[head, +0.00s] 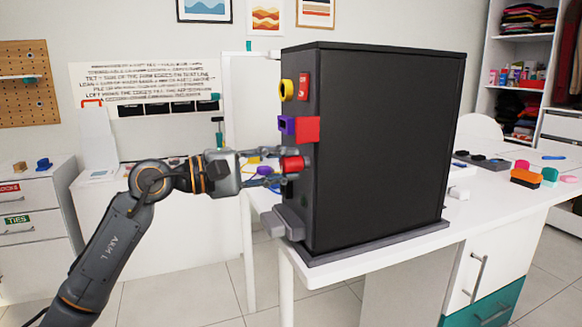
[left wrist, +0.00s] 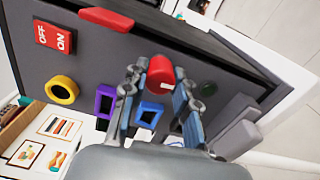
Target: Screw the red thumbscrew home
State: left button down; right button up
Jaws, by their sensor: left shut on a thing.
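The red thumbscrew (head: 291,163) sits at the left-hand face of a black cabinet (head: 385,150), about halfway up. My left gripper (head: 284,166) reaches it from the left, with one finger above and one below, and is shut on it. In the left wrist view the thumbscrew (left wrist: 160,70) shows as a round red head with a small white mark, between the blue-padded fingers. The head hides its shaft and hole, so I cannot tell how deep it sits. My right gripper is not in view.
A yellow ring (head: 286,90), a red ON/OFF switch (head: 304,87) and a red block (head: 307,129) sit above the thumbscrew. A purple square frame (left wrist: 105,101) and a blue one (left wrist: 148,115) are close to the fingers. A grey ledge (head: 283,222) juts out below.

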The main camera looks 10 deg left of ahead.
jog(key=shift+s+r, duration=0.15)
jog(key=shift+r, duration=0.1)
pick_arm(q)
jog(key=c, duration=1)
grip_release()
jog(key=shift+o, duration=0.2)
jog(key=shift+c, duration=0.4)
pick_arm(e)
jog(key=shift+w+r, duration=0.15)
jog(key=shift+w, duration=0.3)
